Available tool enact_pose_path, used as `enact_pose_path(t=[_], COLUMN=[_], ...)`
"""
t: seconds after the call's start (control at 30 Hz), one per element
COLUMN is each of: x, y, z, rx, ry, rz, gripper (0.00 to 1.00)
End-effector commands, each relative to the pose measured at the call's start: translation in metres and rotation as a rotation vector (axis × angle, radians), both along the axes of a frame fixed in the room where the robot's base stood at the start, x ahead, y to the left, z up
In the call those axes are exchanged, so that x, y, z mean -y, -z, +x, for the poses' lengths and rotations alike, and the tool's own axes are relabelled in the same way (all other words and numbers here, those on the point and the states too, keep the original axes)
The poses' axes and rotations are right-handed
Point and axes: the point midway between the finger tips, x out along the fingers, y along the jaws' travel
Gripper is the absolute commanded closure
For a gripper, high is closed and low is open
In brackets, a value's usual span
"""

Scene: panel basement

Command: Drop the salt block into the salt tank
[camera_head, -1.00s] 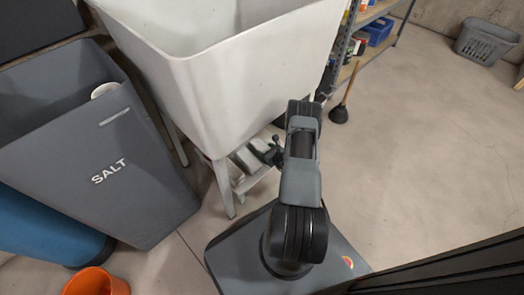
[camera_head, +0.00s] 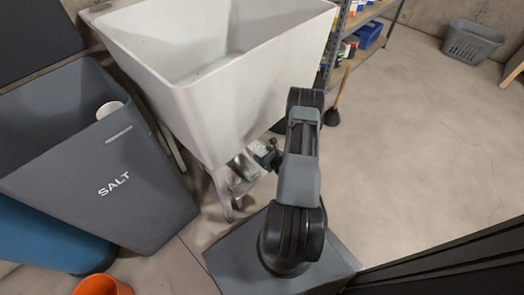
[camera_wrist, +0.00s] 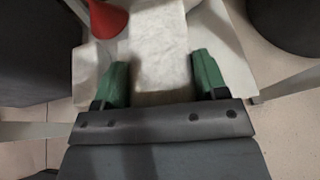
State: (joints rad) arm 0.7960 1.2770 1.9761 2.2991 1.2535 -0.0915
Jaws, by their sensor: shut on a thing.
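The salt tank (camera_head: 118,185) is a dark grey open-topped bin marked SALT at the left of the head view. In the wrist view, the salt block (camera_wrist: 159,45) is a pale, rough block between the two green fingers of my gripper (camera_wrist: 160,75). The fingers are shut on it. In the head view, my gripper (camera_head: 264,158) is at low height below the sink, to the right of the tank. The block's outline there is small and partly hidden. Another pale block (camera_wrist: 88,72) shows left of the fingers.
A white utility sink (camera_head: 225,85) on legs stands between the tank and my arm. A red funnel-like thing (camera_wrist: 107,18) lies near the block. A blue drum (camera_head: 45,240) and an orange bucket (camera_head: 103,287) stand at left. Open floor (camera_head: 430,150) lies to the right.

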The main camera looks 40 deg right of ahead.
Motion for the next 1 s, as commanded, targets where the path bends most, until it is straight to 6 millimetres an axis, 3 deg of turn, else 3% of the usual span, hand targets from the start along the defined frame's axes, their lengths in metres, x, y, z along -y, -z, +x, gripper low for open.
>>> enact_pose_path(t=[0.2,0.43,0.7,1.0], x=[-0.017,-0.03,-0.037,-0.037], y=[-0.02,-0.031,-0.036,-0.036], z=[-0.035,-0.061,-0.074,-0.075], rx=[0.0,0.001,0.001,0.002], ry=[0.002,0.003,0.0,0.0], rz=[0.003,0.002,0.0,0.0], gripper=[0.97,0.97,0.97,0.97])
